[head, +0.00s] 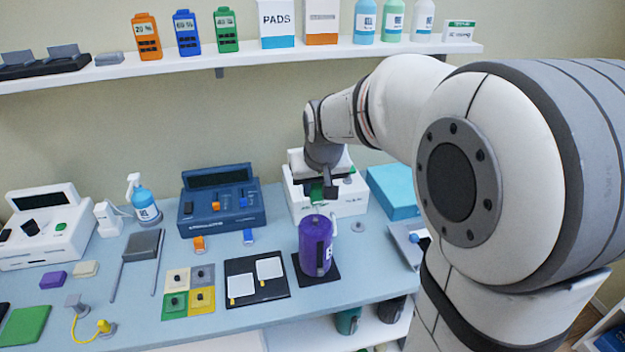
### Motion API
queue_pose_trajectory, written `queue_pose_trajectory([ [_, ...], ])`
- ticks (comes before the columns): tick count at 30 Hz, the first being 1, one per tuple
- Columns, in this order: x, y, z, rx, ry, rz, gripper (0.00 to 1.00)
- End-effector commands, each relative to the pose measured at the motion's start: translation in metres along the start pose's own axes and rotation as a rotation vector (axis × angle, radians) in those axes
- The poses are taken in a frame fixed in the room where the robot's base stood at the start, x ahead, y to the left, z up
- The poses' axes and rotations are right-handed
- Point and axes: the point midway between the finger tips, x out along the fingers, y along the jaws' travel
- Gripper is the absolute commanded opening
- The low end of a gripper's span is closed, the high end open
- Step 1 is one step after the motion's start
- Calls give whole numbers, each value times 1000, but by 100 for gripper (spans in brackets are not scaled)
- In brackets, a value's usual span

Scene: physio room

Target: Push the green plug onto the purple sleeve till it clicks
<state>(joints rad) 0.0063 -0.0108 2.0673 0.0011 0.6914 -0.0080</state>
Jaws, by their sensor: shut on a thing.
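The purple sleeve (315,247) stands upright on a black square mat (331,275) on the bench, with a pale stub at its top. My gripper (322,191) points down just above it, shut on the green plug (317,194). The dark fingers hide part of the plug. The plug looks roughly in line above the sleeve's top. I cannot tell from this view whether the plug touches the stub.
A white device (297,200) stands close behind the gripper. A blue device (222,200) is to the left, and a teal box (393,192) to the right. A black mat with white pads (270,268) lies left of the sleeve. A loaded shelf (240,60) runs above.

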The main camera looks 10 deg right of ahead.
Motion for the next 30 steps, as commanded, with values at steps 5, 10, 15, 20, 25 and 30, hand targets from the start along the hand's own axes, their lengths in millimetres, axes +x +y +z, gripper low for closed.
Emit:
queue_pose_trajectory([
  [5,12,-1,5,-1,-1,-1,12],
  [10,27,-1,11,-1,-2,-1,12],
  [15,40,-1,17,-1,-1,0,12],
  [20,45,0,19,-1,-1,0,12],
  [25,45,0,19,0,-1,0,12],
  [30,45,0,19,0,-1,0,12],
])
